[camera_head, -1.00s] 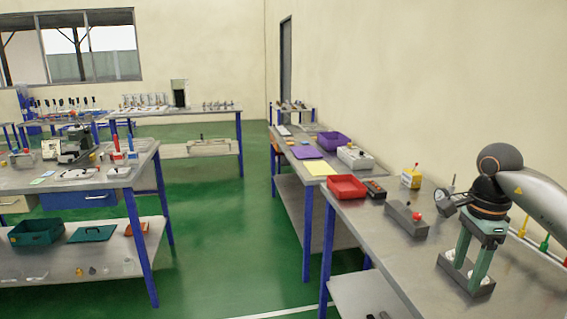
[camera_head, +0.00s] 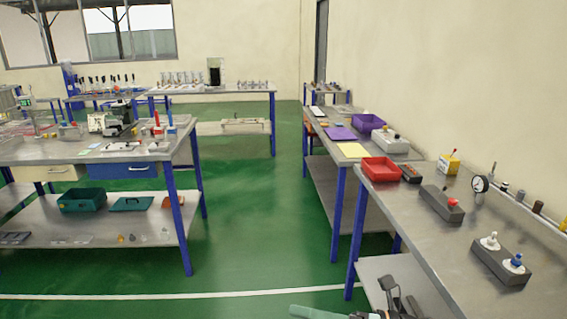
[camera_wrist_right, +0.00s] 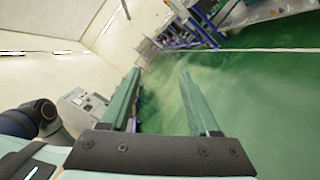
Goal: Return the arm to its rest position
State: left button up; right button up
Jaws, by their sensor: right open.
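My right gripper (camera_head: 320,313) is only partly in the head view, low at the bottom edge, in front of the right-hand bench and clear of its top. In the right wrist view its two green fingers (camera_wrist_right: 162,90) stand apart with nothing between them, and green floor shows beyond. The dark block (camera_head: 500,262) with a white knob and a blue-topped knob rests on the right-hand bench, and no gripper touches it. My left gripper is in neither view.
The right-hand bench (camera_head: 450,240) carries a red bin (camera_head: 381,169), a dark block with a red button (camera_head: 441,203) and a dial gauge (camera_head: 480,184). Another bench (camera_head: 60,150) stands at left. Green floor (camera_head: 265,220) between them is free.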

jog(key=s+d+f+m+t+h, duration=0.1)
jog(key=d+f+m+t+h, duration=0.45)
jog(key=m, duration=0.85)
jog(key=s+d+f+m+t+h, duration=0.1)
jog(key=d+f+m+t+h, duration=0.1)
jog(key=f+m+t+h, duration=0.8)
jog(key=s+d+f+m+g, duration=0.2)
jog(key=s+f+m+g, duration=0.3)
jog(key=s+f+m, duration=0.1)
jog(key=s+d+f+m+g, duration=0.3)
jog(key=s+f+m+g, duration=0.2)
jog(key=s+f+m, duration=0.2)
jog(key=shift+s+m+h, duration=0.35)
jog(key=shift+s+m, duration=0.25)
jog(key=shift+s, duration=0.5)
jog(key=shift+g, duration=0.25)
jog(key=shift+c, duration=0.9)
jog(key=shift+w, duration=0.2)
